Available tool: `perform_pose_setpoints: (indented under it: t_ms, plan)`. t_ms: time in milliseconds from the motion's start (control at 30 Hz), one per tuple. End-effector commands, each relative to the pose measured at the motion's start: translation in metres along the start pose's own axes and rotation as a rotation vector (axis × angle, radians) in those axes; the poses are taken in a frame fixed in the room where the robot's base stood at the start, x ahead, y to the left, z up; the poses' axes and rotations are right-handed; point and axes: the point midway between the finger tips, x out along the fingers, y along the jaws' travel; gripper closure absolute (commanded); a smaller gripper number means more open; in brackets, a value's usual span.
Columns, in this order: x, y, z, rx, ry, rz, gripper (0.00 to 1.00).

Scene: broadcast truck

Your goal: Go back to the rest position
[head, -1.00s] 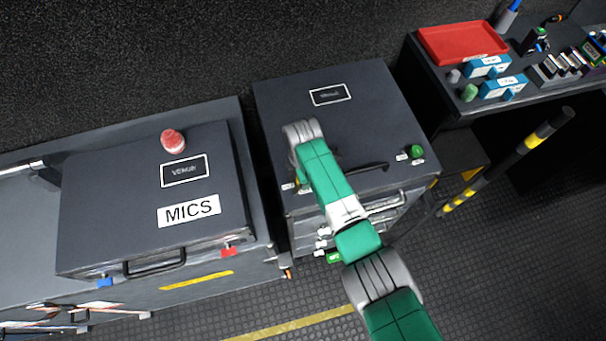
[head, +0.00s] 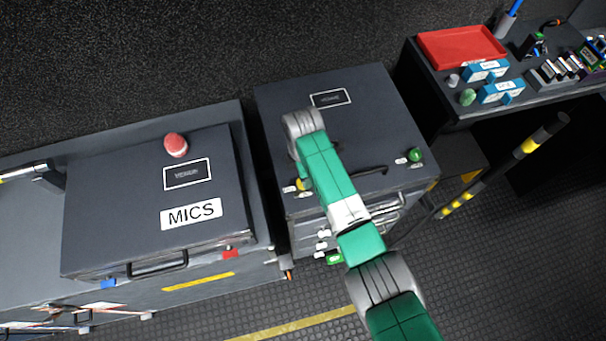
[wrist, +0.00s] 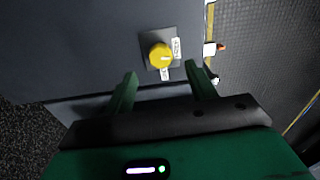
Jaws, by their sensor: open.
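My gripper (wrist: 164,78) shows in the wrist view with its two green fingers apart and nothing between them. A yellow knob (wrist: 160,55) on a grey panel lies just beyond the fingertips, apart from them as far as I can see. In the head view my green and grey arm reaches over the dark cabinet (head: 365,95) in the middle. The arm hides my gripper there. A small part of the yellow knob (head: 303,184) shows beside the arm.
A green knob (head: 416,154) is on the cabinet's right side. A desk at right holds a red tray (head: 462,47). A black and yellow bar (head: 528,143) stands before it.

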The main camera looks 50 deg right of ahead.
Motion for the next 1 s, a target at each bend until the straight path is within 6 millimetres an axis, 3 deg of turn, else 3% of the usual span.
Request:
perform_pose_setpoints:
  t_ms: [100,200,800,867,967,1000]
  plan:
    - [-0.018,0.000,0.000,0.000,0.000,0.001,0.44]
    - [-0.023,0.000,0.000,0.000,0.000,0.000,0.44]
    - [-0.026,0.002,-0.003,0.001,0.001,0.010,0.44]
    - [-0.040,0.015,-0.021,0.018,0.010,0.080,0.44]
    - [-0.088,0.047,-0.073,0.083,0.066,0.284,0.44]
    - [-0.115,0.059,-0.097,0.120,0.107,0.380,0.44]
